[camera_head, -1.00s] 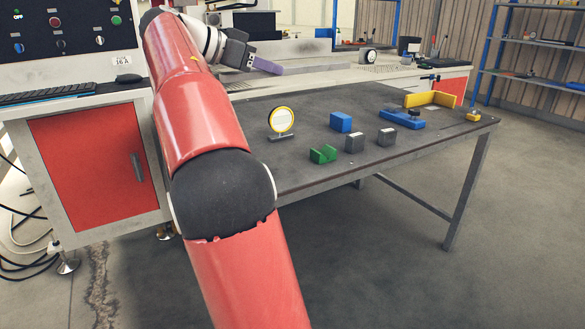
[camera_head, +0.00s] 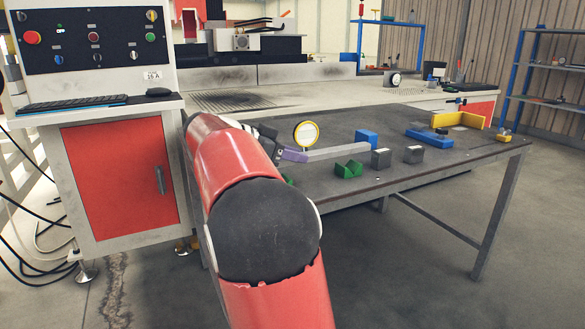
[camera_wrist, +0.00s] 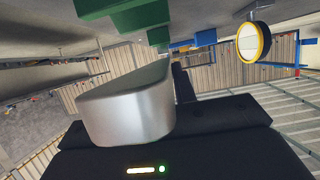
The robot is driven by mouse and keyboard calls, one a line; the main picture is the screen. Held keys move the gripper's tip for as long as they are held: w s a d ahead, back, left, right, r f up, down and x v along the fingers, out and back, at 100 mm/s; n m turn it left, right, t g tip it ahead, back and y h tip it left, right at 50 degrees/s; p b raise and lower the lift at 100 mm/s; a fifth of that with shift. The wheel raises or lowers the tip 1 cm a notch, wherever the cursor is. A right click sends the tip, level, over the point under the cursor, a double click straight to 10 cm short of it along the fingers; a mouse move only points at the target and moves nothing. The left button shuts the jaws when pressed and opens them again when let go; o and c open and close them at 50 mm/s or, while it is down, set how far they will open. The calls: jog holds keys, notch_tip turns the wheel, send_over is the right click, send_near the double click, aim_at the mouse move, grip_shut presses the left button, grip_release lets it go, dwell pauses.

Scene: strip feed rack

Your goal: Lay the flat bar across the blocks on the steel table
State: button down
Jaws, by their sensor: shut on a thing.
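My gripper (camera_head: 284,151) is partly hidden behind my red arm in the head view. It is shut on the flat bar (camera_head: 338,152), a long grey strip pointing right, with a purple part at the gripper end. In the wrist view the bar (camera_wrist: 125,115) is a silver shape close to the lens. It appears held above the steel table (camera_head: 335,188), apart from the blocks. Another green piece (camera_head: 288,180) is mostly hidden by my arm.
A yellow-rimmed round dial (camera_head: 306,135) stands behind the bar. A blue block (camera_head: 366,139) is near the bar's far end. A blue clamp (camera_head: 429,137) and a yellow angle piece (camera_head: 460,120) lie farther right.

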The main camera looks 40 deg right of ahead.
jog(key=shift+f, duration=1.4)
jog(key=shift+f+b, duration=0.2)
jog(key=shift+b, duration=0.2)
jog(key=c, duration=1.1)
grip_release()
jog(key=shift+r, duration=0.15)
jog(key=shift+a+r+p, duration=0.15)
jog(key=shift+p, duration=0.2)
jog(key=v, duration=1.1)
jog(key=shift+w+a, duration=0.15)
jog(key=shift+a, duration=0.15)
